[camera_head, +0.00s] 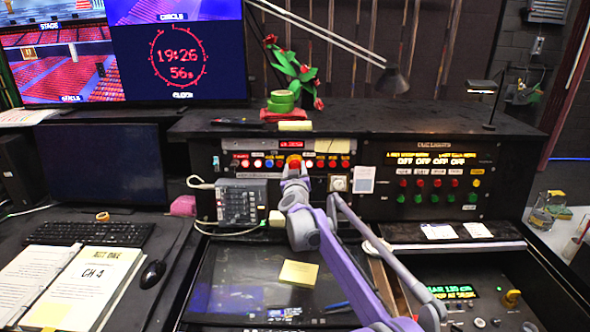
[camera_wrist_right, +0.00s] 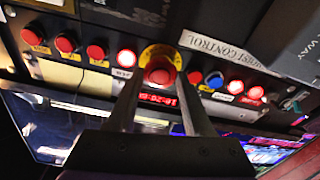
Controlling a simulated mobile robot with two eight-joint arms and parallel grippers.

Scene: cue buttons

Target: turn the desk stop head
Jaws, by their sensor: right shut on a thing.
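The desk stop head is a round red mushroom button (camera_head: 294,161) in the middle of the upper desk panel. In the right wrist view the red head (camera_wrist_right: 160,71) sits in a yellow collar (camera_wrist_right: 158,53) between my two fingers. My right gripper (camera_head: 294,176) reaches up to it from below in the head view. In the right wrist view the fingers of this gripper (camera_wrist_right: 160,84) are shut on the head, one on each side. My left gripper is not in view.
A row of small red, white and blue buttons (camera_wrist_right: 213,80) runs close on both sides of the head. A grey keypad box (camera_head: 240,203) stands left of my right gripper, and a round white dial (camera_head: 338,184) is to its right. A desk lamp (camera_head: 393,82) hangs above.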

